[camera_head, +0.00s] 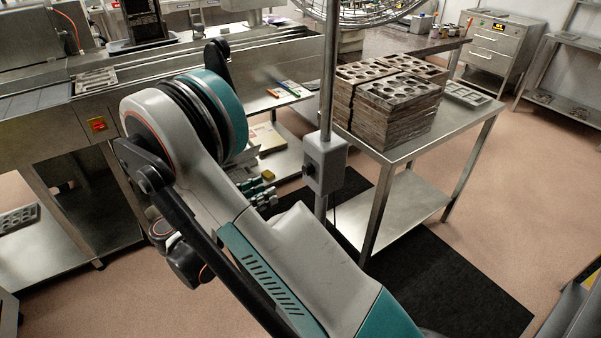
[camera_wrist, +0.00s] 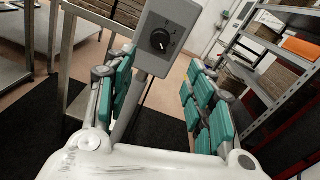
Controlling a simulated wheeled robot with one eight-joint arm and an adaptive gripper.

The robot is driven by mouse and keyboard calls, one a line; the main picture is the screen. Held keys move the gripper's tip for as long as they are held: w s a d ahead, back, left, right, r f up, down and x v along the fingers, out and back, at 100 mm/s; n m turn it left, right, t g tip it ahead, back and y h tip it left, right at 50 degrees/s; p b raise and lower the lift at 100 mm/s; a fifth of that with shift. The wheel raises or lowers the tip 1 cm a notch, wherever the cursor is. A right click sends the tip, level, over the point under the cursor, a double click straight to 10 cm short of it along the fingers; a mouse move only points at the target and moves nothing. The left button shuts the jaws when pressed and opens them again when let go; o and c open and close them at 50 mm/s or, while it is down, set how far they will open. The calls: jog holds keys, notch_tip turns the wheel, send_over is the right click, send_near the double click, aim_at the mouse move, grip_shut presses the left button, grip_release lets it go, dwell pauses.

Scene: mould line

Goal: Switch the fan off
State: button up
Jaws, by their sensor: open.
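The fan's wire cage (camera_head: 358,12) shows at the top of the head view, cut off by the frame edge, on a grey upright pole (camera_head: 329,75). A grey control box (camera_head: 325,163) is fixed to the pole and has a black round knob (camera_head: 308,169) on its face. In the wrist view the box (camera_wrist: 180,18) and knob (camera_wrist: 160,40) are ahead, at the top middle, with marks around the knob; its exact setting is too small to tell. My gripper (camera_wrist: 160,66) is open and empty, its teal-padded fingers spread either side of the pole's line, apart from the knob. In the head view my arm partly hides it.
A steel table (camera_head: 410,145) with stacked moulds (camera_head: 390,105) stands right of the pole. A conveyor line (camera_head: 45,110) runs along the left. A black mat (camera_head: 450,285) lies on the floor. Shelving (camera_wrist: 265,55) stands right in the wrist view.

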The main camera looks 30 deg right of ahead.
aim_at(305, 171)
jog(key=d+b, duration=0.1)
jog(key=d, duration=0.8)
jog(key=w+d+b, duration=0.1)
jog(key=d, duration=0.3)
jog(key=shift+d+b, duration=0.15)
jog(key=shift+b, duration=0.2)
jog(key=c, duration=1.1)
